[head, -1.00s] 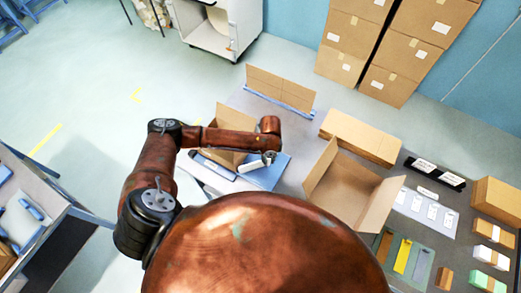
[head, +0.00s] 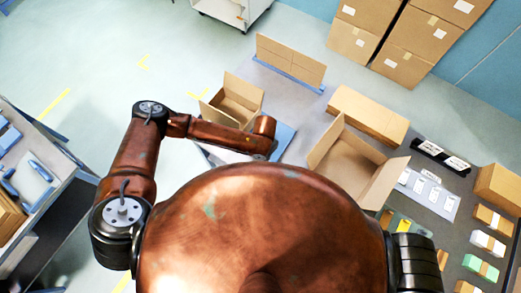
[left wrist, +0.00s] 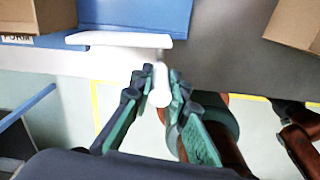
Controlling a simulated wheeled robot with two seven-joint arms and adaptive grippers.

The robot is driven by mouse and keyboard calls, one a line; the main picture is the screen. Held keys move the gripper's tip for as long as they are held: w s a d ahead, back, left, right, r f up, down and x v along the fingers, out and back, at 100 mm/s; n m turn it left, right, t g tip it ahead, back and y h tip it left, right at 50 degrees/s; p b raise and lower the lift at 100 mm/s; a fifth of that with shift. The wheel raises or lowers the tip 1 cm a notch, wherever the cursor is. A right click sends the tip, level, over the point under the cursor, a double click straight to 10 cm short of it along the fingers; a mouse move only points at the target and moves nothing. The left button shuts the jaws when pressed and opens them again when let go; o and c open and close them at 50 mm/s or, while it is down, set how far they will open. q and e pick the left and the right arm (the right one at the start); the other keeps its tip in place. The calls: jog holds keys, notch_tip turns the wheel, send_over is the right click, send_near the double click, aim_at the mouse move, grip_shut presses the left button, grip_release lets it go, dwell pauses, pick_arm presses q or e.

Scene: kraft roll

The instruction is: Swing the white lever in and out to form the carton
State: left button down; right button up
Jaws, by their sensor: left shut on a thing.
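The white lever shows in the left wrist view as a pale bar (left wrist: 115,40) along the blue former's edge, with a rounded white handle (left wrist: 159,92) below it. My left gripper (left wrist: 158,80) has its green fingers closed around that handle. The blue former (left wrist: 130,15) is above the lever; part of it shows in the head view (head: 284,138). An open brown carton (head: 237,98) stands at the former, partly behind my left arm. In the head view my left gripper and the lever are hidden behind my own body. My right gripper is not in view.
A flat board stands in a blue rack (head: 290,62) at the back. A larger open carton (head: 350,165) and a brown stack (head: 368,115) stand to the right. Small boxes and label cards lie farther right on the grey table (head: 430,205). Floor is clear behind left.

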pick_arm(q)
jog(key=shift+s+a+m, duration=0.35)
jog(key=shift+m, duration=0.05)
jog(key=c, duration=1.8)
grip_release()
jog(key=shift+a, duration=0.1)
jog(key=shift+c, duration=0.2)
jog(key=shift+r, duration=0.1)
notch_tip(320, 180, up, 12)
